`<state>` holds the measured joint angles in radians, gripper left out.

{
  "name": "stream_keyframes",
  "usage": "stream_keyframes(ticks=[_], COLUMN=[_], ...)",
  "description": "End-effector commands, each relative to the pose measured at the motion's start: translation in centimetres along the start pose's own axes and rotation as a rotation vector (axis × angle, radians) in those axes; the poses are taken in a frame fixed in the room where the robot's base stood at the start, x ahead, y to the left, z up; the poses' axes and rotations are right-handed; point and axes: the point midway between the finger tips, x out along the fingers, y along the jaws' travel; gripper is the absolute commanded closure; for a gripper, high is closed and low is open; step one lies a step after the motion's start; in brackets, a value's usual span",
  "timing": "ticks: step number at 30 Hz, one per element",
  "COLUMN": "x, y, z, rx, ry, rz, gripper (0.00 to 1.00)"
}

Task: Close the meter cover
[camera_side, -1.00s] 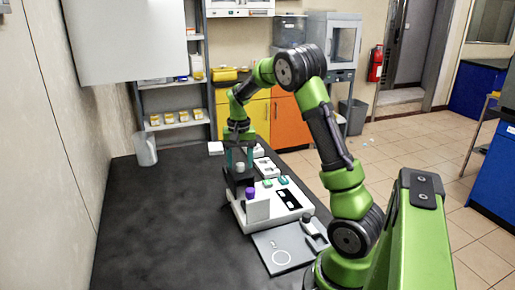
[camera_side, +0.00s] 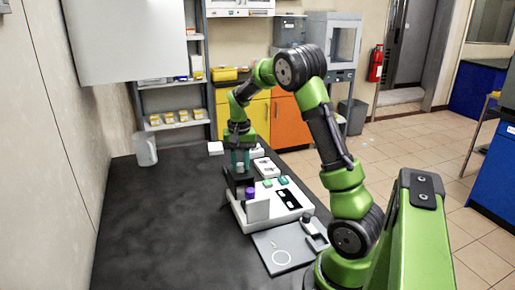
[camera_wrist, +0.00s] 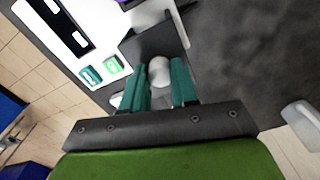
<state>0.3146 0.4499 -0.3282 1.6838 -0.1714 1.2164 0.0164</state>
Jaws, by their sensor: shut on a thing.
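The white meter (camera_side: 278,207) stands on the black bench, with a display strip and teal and green buttons on top. A dark cover (camera_side: 238,182) stands up at its far left end; in the wrist view it is a dark plate (camera_wrist: 152,38) beside the white body. A pale rounded knob (camera_wrist: 160,72) sits at the cover. My gripper (camera_wrist: 160,88) has its teal fingers on both sides of this knob and is shut on it. It also shows in the side view (camera_side: 241,160), above the cover. The fingers partly hide the knob and the cover's lower part.
A purple-topped item (camera_side: 250,192) and an upright white panel (camera_side: 257,210) are at the meter's near left side. A grey plate with a ring mark (camera_side: 272,243) lies in front. A translucent jug (camera_side: 145,149) stands at back left. The bench's left side is clear.

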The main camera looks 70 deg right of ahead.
Motion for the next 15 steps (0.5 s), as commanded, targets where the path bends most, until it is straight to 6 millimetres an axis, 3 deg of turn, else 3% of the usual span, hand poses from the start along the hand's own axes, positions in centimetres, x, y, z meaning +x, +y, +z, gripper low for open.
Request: stream_keyframes(ticks=[15], x=[-0.2], y=[2.5], z=[9.5], rx=[-0.001], ry=[0.001], rz=[-0.003], gripper=[1.0])
